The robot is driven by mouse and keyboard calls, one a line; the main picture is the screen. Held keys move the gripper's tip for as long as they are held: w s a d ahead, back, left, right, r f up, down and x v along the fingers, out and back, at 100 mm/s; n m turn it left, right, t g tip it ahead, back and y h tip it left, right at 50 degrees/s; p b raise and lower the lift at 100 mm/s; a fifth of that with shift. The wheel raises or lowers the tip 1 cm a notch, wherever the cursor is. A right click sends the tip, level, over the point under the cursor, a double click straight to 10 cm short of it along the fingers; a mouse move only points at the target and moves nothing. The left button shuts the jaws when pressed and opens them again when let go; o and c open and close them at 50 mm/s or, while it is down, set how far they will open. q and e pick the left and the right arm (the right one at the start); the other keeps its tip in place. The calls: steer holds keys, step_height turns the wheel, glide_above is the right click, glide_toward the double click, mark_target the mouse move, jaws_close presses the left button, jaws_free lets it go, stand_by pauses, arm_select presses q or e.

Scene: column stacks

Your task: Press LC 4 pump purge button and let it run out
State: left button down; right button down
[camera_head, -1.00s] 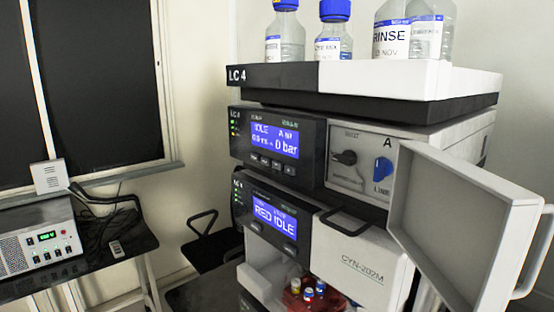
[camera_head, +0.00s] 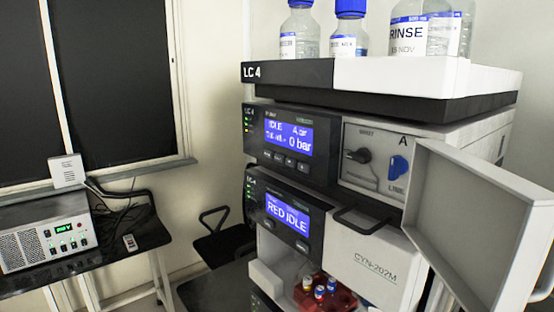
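The LC 4 stack stands at centre right, with its LC 4 label on the top tray (camera_head: 292,73). The pump module (camera_head: 285,140) is below the tray; its blue display (camera_head: 288,137) reads IDLE and 0 bar. A row of small dark buttons (camera_head: 284,160) sits under that display; their labels are too small to read. To the right, a grey valve panel has a black knob (camera_head: 359,156) and a blue knob (camera_head: 397,168). The pump's front door (camera_head: 475,215) hangs open to the right. Neither of my grippers is in view.
Bottles, including a RINSE bottle (camera_head: 408,35), stand on the tray. A side table with a grey instrument (camera_head: 45,242) stands left. The open door juts out at right.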

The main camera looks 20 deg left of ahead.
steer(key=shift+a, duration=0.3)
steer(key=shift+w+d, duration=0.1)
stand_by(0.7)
